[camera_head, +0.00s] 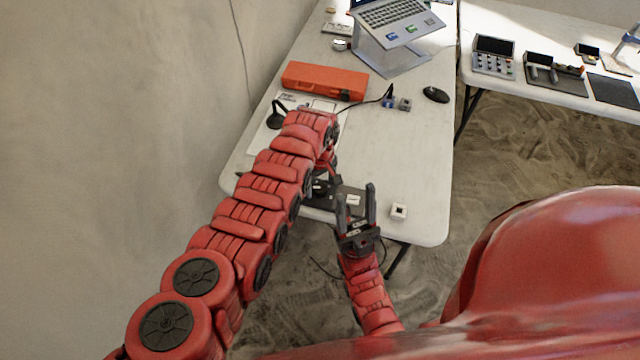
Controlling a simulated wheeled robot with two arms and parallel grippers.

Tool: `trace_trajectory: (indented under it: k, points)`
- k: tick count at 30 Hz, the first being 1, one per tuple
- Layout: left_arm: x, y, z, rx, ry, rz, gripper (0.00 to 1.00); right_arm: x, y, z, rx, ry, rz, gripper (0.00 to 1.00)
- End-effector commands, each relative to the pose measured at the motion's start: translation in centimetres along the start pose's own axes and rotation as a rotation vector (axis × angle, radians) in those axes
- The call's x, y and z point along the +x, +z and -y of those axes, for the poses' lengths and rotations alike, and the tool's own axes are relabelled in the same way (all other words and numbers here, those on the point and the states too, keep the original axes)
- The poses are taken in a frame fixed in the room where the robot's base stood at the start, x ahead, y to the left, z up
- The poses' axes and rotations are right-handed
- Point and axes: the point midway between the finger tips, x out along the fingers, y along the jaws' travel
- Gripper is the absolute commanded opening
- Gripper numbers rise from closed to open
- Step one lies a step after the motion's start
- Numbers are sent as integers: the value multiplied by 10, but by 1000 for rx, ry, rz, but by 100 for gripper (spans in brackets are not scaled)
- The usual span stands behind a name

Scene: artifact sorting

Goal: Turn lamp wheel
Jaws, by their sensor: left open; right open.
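A small black rounded object (275,118), possibly part of a lamp, stands on the table left of my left forearm. I cannot make out a lamp wheel. My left arm reaches over the table's near end and bends down. Its gripper (324,184) is open, small and partly hidden by the arm, just above a dark flat item (346,198) at the near edge. My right gripper (356,192) is open and empty, with its two dark fingers pointing up the picture at the table's near edge, right beside the left one. The dark item is partly covered by both grippers.
The white table (425,165) also holds an orange case (324,80), a laptop on a stand (395,25), a mouse (436,94), a small blue-grey device (396,103) and a white cube (399,211). A second table (485,20) with tools stands at right. A wall is at left.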

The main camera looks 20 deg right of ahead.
Motion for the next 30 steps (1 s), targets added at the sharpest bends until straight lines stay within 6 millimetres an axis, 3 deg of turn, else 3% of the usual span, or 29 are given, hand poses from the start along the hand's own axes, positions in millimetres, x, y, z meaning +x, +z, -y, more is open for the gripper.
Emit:
trace_trajectory:
  k: [4,17,30]
  points:
    - [0,0,0,0,0,0,77,0,0,0,0,0,0,50]
    - [-1,0,0,0,0,-1,0,0,0,0,0,0,0,50]
    - [0,-2,0,81,1,-2,0,-4,1,0,0,0,0,50]
